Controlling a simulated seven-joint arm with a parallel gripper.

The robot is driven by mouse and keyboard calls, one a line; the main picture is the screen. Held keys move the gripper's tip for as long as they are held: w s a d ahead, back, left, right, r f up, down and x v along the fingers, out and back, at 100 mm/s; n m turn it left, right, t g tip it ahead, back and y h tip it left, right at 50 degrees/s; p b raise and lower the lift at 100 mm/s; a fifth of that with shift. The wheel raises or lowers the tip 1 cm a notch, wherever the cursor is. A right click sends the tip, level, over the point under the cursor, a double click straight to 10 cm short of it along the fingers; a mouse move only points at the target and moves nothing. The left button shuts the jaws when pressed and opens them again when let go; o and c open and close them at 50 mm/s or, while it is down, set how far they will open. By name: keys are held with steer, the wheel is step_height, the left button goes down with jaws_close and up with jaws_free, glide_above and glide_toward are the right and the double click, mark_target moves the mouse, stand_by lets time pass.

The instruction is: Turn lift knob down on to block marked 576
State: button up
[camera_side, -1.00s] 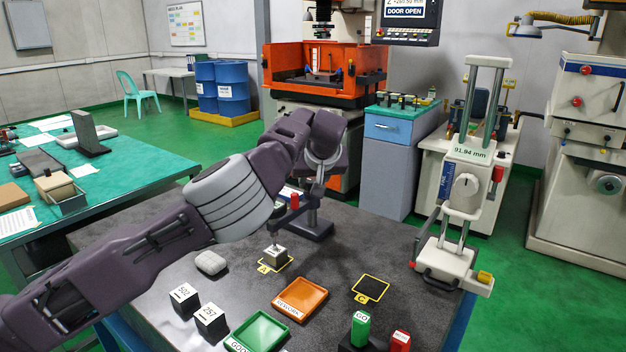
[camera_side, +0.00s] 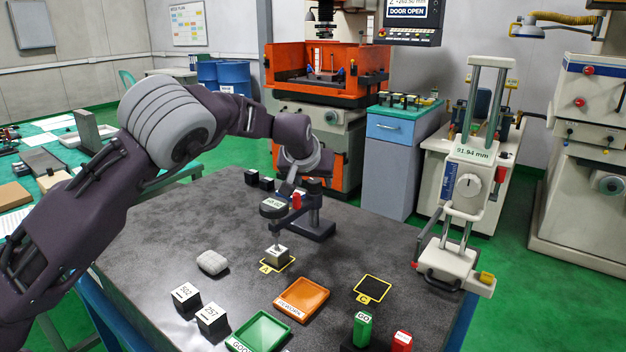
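A small pale-topped block (camera_side: 277,252) sits on the yellow-edged square A, under the stem of a round dark gauge (camera_side: 272,208). Its mark is too small to read. The gauge hangs from a dark stand (camera_side: 314,215) with a red knob-like part (camera_side: 297,201). My gripper (camera_side: 287,188) points down just above the gauge, by the red part; its fingertips are small and partly hidden, so I cannot tell if they touch or are open. Another round pale knob (camera_side: 473,181) is on the white column device (camera_side: 467,155) reading 91.94 mm, far right of my gripper.
Blocks marked 502 (camera_side: 185,297) and 257 (camera_side: 212,318) stand front left, near a grey rounded lump (camera_side: 212,262). A green tray (camera_side: 260,333), orange tray (camera_side: 301,299) and empty square C (camera_side: 372,288) lie in front. Green (camera_side: 362,328) and red (camera_side: 402,341) blocks stand front right.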

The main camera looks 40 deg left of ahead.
steer(key=v, duration=0.7)
stand_by(0.3)
steer(key=s, duration=0.2)
steer(key=s+a+r+g+h, duration=0.1)
steer(key=s, duration=0.2)
steer(key=s+a+h, duration=0.1)
steer(key=s, duration=0.2)
steer(key=shift+s+r+n, duration=0.15)
steer(key=shift+r+n, duration=0.1)
steer(key=shift+n, duration=0.05)
steer(key=s+d+r+m+g+h, duration=0.1)
steer(key=s+d+r+m+h, duration=0.1)
steer(key=s, duration=0.9)
steer(key=s+d+r+m+h, duration=0.1)
steer(key=s+r+h, duration=0.1)
steer(key=s, duration=0.8)
steer(key=s+f+m+y, duration=0.2)
steer(key=s+f, duration=0.2)
steer(key=s, duration=0.9)
steer(key=shift+s+d+f+m, duration=0.2)
steer(key=shift+s+d+m, duration=0.2)
steer(key=shift+d, duration=0.1)
